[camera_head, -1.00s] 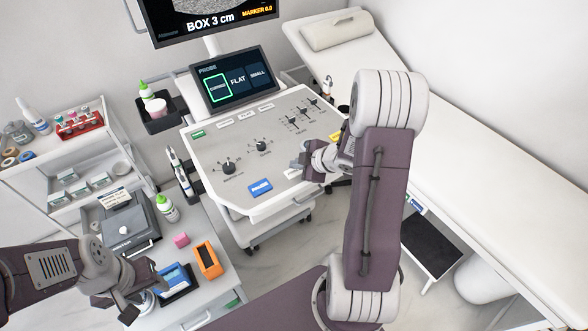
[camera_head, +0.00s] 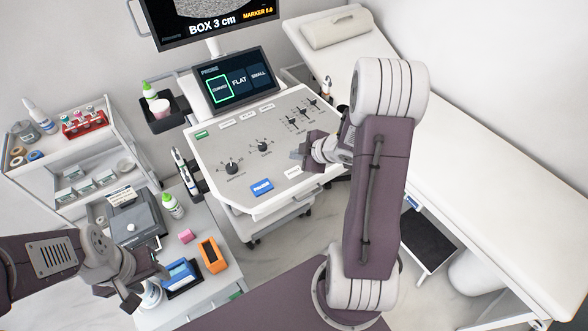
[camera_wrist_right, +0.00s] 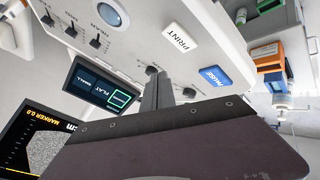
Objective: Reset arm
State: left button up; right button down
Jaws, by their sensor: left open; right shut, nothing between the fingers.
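My right gripper (camera_head: 303,153) is above the right front part of the grey console (camera_head: 236,140). In the right wrist view its fingers (camera_wrist_right: 157,88) are together with nothing between them. They appear near the white PRINT button (camera_wrist_right: 182,36) and the blue PAUSE button (camera_wrist_right: 210,77); contact cannot be told. My left gripper (camera_head: 142,288) is open and empty at the lower left, over the near end of the side cart, close to a blue-topped item in a dark tray (camera_head: 182,277). Its fingertips are partly hidden by its own wrist.
A white shelf (camera_head: 62,158) stands left. The white couch (camera_head: 440,150) lies right. A screen (camera_head: 238,81) stands behind the console.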

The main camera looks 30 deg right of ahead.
dwell(0.6)
jog(key=w+a+r+n, duration=0.1)
jog(key=w+a+r, duration=0.2)
jog(key=a+r, duration=0.6)
jog(key=s+a+f+m+g+h, duration=0.1)
jog(key=s+f+m+g, duration=0.2)
jog(key=s+m, duration=0.3)
jog(key=s+a+f+m+g+h, duration=0.1)
jog(key=s+f+m+g, duration=0.3)
jog(key=s, duration=1)
jog(key=f+m, duration=0.1)
jog(key=m, duration=0.2)
jog(key=shift+s+a+m+g, duration=0.25)
jog(key=shift+m+g, duration=0.05)
jog(key=shift+f, duration=0.1)
dwell(2.0)
